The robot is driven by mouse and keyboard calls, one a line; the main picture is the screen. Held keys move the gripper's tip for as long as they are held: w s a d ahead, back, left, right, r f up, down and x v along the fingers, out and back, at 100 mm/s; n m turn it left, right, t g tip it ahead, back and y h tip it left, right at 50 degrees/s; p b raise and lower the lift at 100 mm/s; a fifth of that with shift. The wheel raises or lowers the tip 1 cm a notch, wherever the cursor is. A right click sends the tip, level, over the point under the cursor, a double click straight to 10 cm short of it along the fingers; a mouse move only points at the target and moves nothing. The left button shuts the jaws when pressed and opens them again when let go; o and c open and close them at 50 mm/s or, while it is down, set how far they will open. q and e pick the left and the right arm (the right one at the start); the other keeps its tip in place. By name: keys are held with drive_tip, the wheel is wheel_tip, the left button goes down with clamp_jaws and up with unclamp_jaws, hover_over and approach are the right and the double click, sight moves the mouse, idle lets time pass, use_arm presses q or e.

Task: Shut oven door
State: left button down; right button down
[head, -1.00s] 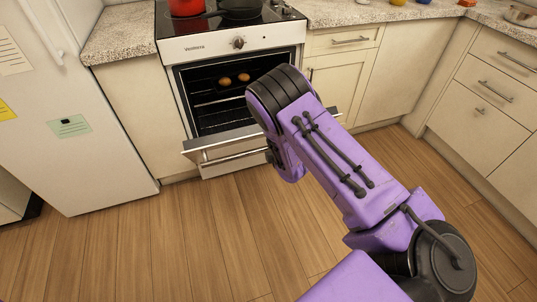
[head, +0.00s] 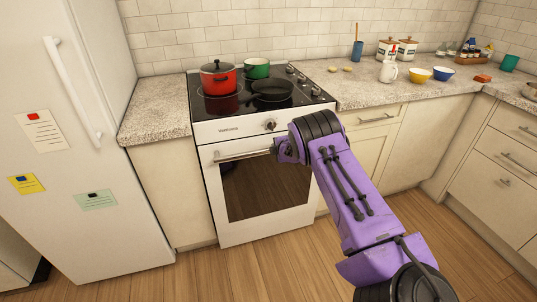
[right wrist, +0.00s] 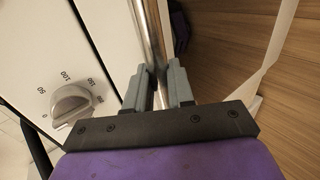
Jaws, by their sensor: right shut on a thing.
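The oven door (head: 262,190) is upright against the white oven front in the head view, with its dark window facing out. I see no gap, though a very small one cannot be ruled out. Its metal handle (head: 238,156) runs along the top of the door. My right gripper (right wrist: 160,78) is shut on the handle; the bar passes between its fingers in the right wrist view. In the head view, the purple arm and dark wrist hide the fingers and the handle's right end. My left gripper is not in view.
The oven knob (head: 270,125) sits just above the handle and also shows in the right wrist view (right wrist: 72,101). A red pot (head: 219,78), green pot (head: 257,68) and black pan (head: 272,89) stand on the cooktop. A fridge (head: 70,150) stands left; the floor ahead is clear.

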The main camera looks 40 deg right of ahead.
drive_tip(key=shift+w+d+r, duration=0.25)
drive_tip(key=shift+w+r, duration=0.1)
drive_tip(key=shift+r, duration=0.3)
drive_tip(key=c, duration=1)
unclamp_jaws()
drive_tip(key=shift+w+f, duration=0.2)
drive_tip(key=shift+w, duration=0.05)
drive_tip(key=shift+c, duration=0.2)
drive_tip(key=shift+d+f, duration=0.15)
drive_tip(key=shift+f, duration=0.1)
drive_tip(key=shift+s+a, duration=0.2)
drive_tip(key=shift+a, duration=0.1)
drive_tip(key=v, duration=1)
drive_tip(key=shift+d, duration=0.2)
drive_tip(key=shift+r, duration=0.1)
